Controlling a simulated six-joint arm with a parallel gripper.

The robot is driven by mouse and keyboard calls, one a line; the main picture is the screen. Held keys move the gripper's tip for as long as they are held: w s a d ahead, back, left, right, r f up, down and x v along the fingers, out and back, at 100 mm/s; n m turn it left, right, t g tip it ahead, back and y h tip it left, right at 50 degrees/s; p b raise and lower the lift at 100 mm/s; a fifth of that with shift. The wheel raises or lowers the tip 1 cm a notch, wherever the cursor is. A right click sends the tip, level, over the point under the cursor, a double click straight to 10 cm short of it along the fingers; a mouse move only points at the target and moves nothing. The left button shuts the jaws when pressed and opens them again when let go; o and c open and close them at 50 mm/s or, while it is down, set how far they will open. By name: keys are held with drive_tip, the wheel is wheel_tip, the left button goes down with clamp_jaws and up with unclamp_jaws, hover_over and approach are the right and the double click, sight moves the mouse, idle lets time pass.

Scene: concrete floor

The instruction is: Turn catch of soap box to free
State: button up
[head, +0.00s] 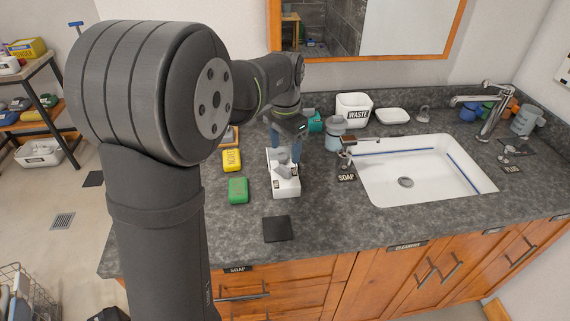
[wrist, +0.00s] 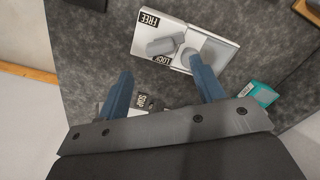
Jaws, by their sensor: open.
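The white soap box (head: 287,188) stands on the grey counter, below my gripper (head: 284,152) in the head view. In the wrist view its white plate (wrist: 212,36) carries a FREE label (wrist: 148,20) and a LOCK label (wrist: 162,58), both upside down. The light grey catch (wrist: 163,46) lies between these labels; which one it points at I cannot tell. My gripper (wrist: 162,68) is open, with blue fingers apart and nothing between the tips. The catch and LOCK label appear just beyond the fingertips. A SOAP label (wrist: 140,103) shows between the fingers, partly hidden.
A yellow block (head: 232,160) and a green block (head: 238,190) lie left of the box. A black pad (head: 277,229) lies in front. A bottle (head: 334,134), a waste bin (head: 354,111) and the sink (head: 430,165) are to the right. A teal item (head: 316,122) stands behind.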

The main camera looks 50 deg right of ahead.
sight(285, 168)
wheel_tip(285, 168, down, 6)
drive_tip(key=shift+f, duration=0.2)
drive_tip(key=shift+c, duration=0.2)
drive_tip(key=c, duration=0.9)
